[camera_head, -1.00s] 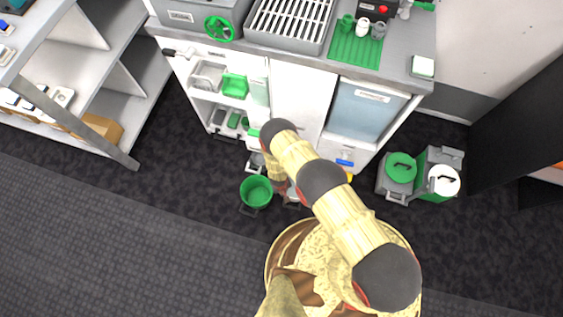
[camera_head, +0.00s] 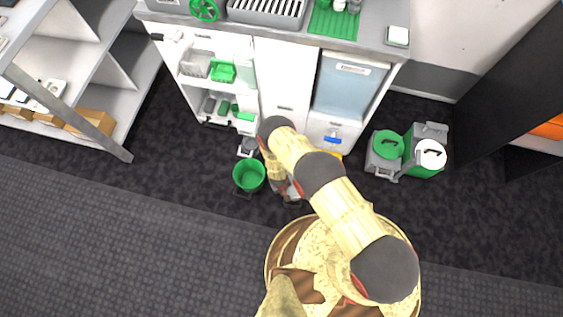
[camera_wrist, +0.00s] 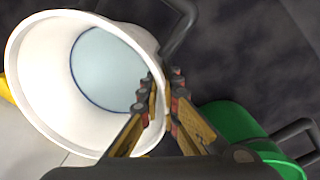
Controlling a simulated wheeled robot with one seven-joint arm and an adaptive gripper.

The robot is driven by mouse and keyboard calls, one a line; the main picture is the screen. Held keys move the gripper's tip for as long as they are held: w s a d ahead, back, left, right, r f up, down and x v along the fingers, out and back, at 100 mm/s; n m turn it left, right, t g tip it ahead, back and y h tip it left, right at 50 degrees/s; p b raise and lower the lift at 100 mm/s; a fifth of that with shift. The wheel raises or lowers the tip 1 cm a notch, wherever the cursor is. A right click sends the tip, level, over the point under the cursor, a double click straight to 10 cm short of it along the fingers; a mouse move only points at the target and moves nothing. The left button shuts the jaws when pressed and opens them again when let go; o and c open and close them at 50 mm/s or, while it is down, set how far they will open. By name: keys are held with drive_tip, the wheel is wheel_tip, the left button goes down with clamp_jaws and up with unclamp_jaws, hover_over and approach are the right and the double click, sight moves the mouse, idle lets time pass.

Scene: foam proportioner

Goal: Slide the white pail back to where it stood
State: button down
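The white pail (camera_wrist: 40,75) fills the left of the wrist view, its open mouth and pale bluish inside facing the camera. My gripper (camera_wrist: 164,92) is at its right rim, one finger inside and one outside, closed together on the rim. In the head view my gripper (camera_head: 281,188) points down near the floor in front of the cabinet. Only a small whitish part of the pail (camera_head: 294,189) shows there; my arm hides the rest.
A green pail (camera_head: 249,176) stands on the floor just left of my gripper, also in the wrist view (camera_wrist: 235,130). The white cabinet (camera_head: 283,80) is behind. Containers with green (camera_head: 388,146) and white (camera_head: 430,154) lids stand at right. Floor at front left is clear.

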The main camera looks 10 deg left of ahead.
drive_tip(key=shift+s+d, duration=0.3)
drive_tip(key=shift+s, duration=0.25)
drive_tip(key=c, duration=2)
unclamp_jaws()
drive_tip(key=shift+o, duration=0.2)
drive_tip(key=shift+w, duration=0.1)
wheel_tip(320, 180, up, 12)
drive_tip(key=a, duration=0.1)
drive_tip(key=shift+s, duration=0.35)
